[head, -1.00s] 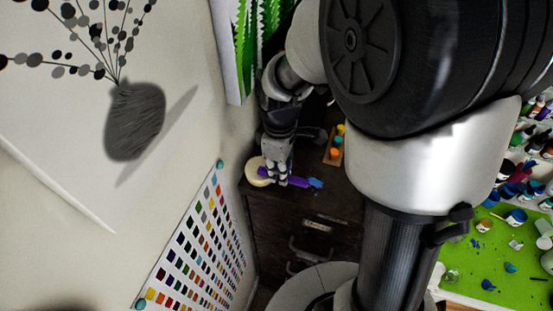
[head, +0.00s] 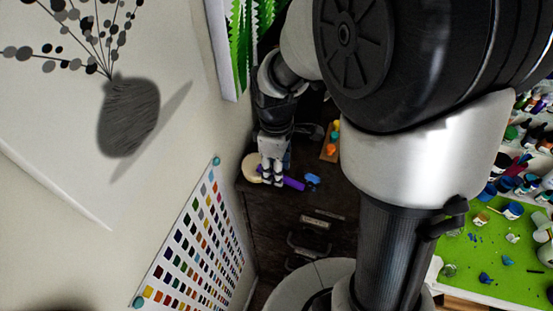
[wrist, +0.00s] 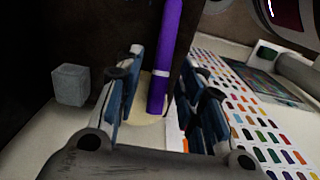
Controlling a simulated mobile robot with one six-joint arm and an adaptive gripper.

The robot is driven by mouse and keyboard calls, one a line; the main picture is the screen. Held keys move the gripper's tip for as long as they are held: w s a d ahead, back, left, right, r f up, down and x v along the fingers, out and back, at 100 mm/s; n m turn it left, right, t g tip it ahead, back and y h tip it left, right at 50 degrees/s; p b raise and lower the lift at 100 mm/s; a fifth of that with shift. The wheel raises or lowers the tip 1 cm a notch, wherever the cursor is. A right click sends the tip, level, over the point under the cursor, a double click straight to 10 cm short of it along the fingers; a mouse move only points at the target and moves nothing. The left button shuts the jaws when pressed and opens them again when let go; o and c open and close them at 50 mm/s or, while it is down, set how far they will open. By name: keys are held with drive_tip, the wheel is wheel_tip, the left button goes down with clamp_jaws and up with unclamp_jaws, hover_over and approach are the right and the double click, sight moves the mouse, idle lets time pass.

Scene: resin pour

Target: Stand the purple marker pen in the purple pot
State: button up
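The purple marker pen (head: 294,184) lies on top of the dark cabinet in the head view, partly hidden by my gripper (head: 272,180). In the wrist view the pen (wrist: 168,45) runs from the top edge down between the two fingers of my gripper (wrist: 168,115), with a white band near its lower end. The fingers stand apart, with gaps showing on both sides of the pen. Whether either finger touches it cannot be told. I cannot make out a purple pot in either view.
A cream round object (head: 250,166) sits left of my gripper on the dark cabinet (head: 310,215). A small blue object (head: 312,180) lies right of the pen. A wooden holder (head: 328,153) with coloured items stands behind. A colour chart (head: 195,235) hangs on the wall at left.

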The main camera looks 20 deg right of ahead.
wheel_tip(320, 180, up, 12)
drive_tip(key=s+r+m+t, duration=0.1)
drive_tip(key=s+m+t, duration=0.1)
drive_tip(key=s+m, duration=0.3)
drive_tip(key=s+r+m+t, duration=0.2)
drive_tip(key=s+m, duration=0.3)
drive_tip(key=s, duration=0.5)
drive_tip(key=shift+s+d+r+m+t, duration=0.25)
drive_tip(key=shift+s+d+m+t, duration=0.1)
drive_tip(key=shift+d+m+t, duration=0.05)
